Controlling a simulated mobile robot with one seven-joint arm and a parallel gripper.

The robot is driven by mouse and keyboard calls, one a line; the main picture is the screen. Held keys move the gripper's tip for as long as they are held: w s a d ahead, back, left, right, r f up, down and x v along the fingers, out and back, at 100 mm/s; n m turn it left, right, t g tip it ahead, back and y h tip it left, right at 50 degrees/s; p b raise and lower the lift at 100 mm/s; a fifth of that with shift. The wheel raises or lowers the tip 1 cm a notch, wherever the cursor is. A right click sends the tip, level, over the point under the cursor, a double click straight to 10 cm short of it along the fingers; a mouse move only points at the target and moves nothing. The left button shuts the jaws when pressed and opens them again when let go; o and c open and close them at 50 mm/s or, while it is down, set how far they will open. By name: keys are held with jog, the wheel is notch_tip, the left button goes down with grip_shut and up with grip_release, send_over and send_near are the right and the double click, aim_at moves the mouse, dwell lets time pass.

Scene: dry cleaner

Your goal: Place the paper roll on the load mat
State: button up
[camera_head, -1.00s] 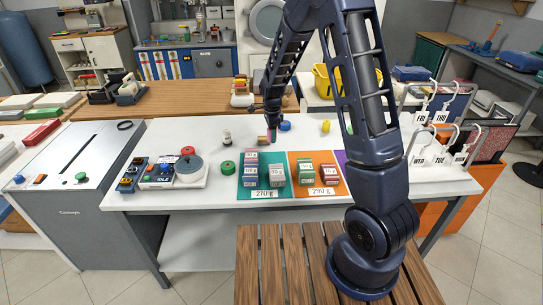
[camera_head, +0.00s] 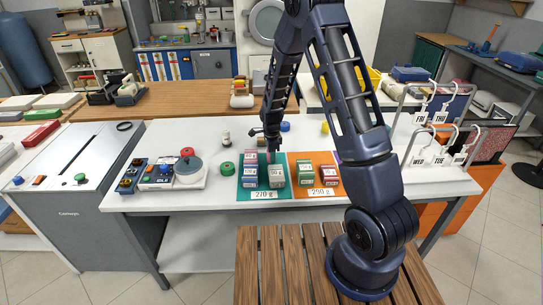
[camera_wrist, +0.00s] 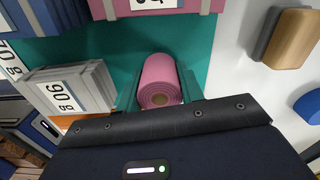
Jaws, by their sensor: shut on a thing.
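The pink paper roll (camera_wrist: 157,80) lies between the fingers of my gripper (camera_wrist: 158,92) in the wrist view, its round end and brown core facing the camera. My gripper is shut on it. In the head view my gripper (camera_head: 271,148) is over the back part of the teal mat (camera_head: 243,193), which bears a 270 g label. Teal mat surface also shows around the roll in the wrist view (camera_wrist: 110,45). Whether the roll touches the mat cannot be told. No mat is visibly marked as the load mat.
Labelled blocks (camera_head: 276,175) stand on the teal mat, close to the roll. More stand on the orange mat (camera_head: 318,159), labelled 290 g. A scale (camera_head: 188,171) and green roll (camera_head: 226,168) are left of the mats. A wooden block (camera_wrist: 288,38) lies beside the teal mat.

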jog(key=o, duration=1)
jog(key=shift+f, duration=0.1)
notch_tip(320, 180, up, 13)
jog(key=shift+d+f, duration=0.1)
jog(key=shift+f, duration=0.1)
jog(key=s+d+r+n+t, duration=0.1)
jog(key=s+d+r+n, duration=0.3)
jog(key=r, duration=0.3)
jog(key=s+d+r+n+y, duration=0.1)
jog(key=s+d+r, duration=0.3)
jog(key=d+r, duration=0.15)
jog(key=s+d+r+n+t, duration=0.1)
jog(key=s+d+r+n, duration=0.25)
jog(key=r, duration=0.35)
jog(key=shift+s+d+r+n+t+h, duration=0.15)
jog(key=shift+s+d+r+n+t, duration=0.3)
jog(key=shift+s+d+r+n, duration=1.9)
jog(key=shift+s+d+f+n+t+h, duration=0.3)
jog(key=shift+s+d, duration=0.5)
jog(key=shift+s, duration=3.4)
jog(key=shift+s+d+r+n+t+h, duration=0.1)
jog(key=shift+s+d+r+n+t, duration=0.45)
jog(key=shift+s+d+r+n, duration=1.8)
